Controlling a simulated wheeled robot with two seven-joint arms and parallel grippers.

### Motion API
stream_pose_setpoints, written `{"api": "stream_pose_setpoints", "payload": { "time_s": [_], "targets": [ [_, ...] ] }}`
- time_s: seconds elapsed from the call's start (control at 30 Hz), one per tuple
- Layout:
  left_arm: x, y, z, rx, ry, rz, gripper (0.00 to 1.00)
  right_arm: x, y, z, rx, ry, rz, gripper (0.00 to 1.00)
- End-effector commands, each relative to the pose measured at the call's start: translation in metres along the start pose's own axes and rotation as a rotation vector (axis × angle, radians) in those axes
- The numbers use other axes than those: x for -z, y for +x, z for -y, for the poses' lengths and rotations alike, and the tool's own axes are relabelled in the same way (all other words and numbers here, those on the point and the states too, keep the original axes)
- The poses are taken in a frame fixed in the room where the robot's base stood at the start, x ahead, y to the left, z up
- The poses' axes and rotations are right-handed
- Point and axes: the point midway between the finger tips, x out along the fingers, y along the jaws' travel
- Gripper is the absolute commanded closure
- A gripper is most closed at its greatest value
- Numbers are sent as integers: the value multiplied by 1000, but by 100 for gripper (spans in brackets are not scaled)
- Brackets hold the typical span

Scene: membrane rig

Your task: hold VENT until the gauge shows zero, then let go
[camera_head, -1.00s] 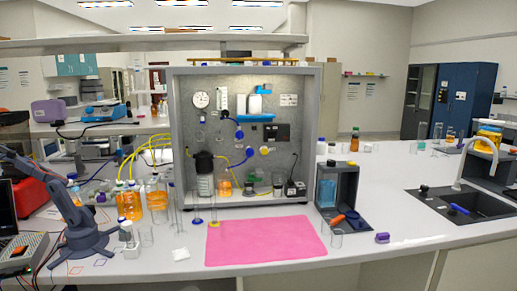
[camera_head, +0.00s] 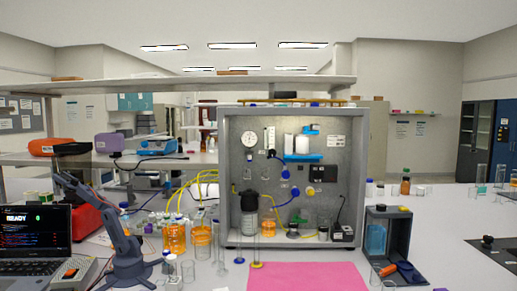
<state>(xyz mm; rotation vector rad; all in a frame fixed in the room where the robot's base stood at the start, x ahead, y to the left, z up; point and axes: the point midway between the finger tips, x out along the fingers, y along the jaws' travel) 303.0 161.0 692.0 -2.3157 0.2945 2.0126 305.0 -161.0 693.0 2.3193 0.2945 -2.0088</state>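The membrane rig (camera_head: 228,190) is an open-fronted grey cabinet on the bench. The round white gauge (camera_head: 249,139) is at the upper left of its back panel; its needle and reading are too small to make out. Blue round parts (camera_head: 285,173) and a black control plate (camera_head: 323,173) are on the panel. I cannot read any label, so I cannot tell which part is VENT. Neither of my grippers is in view, and nothing is seen touching the panel.
A pink mat (camera_head: 305,277) lies before the rig. A small desktop arm (camera_head: 122,245) and a laptop (camera_head: 36,240) stand at the left, with orange-filled bottles (camera_head: 175,235) between arm and rig. A dark open box (camera_head: 390,240) stands right of the rig.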

Motion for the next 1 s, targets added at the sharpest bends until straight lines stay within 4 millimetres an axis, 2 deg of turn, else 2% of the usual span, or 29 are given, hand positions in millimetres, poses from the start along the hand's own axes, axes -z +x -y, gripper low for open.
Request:
{"api": "stream_pose_setpoints", "payload": {
  "time_s": [0.1, 0.3, 1.0],
  "targets": [
    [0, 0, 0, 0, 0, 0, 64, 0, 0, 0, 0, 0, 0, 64],
    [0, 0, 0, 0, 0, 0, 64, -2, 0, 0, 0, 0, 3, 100],
    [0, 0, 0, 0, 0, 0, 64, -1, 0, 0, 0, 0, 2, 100]
  ]
}}
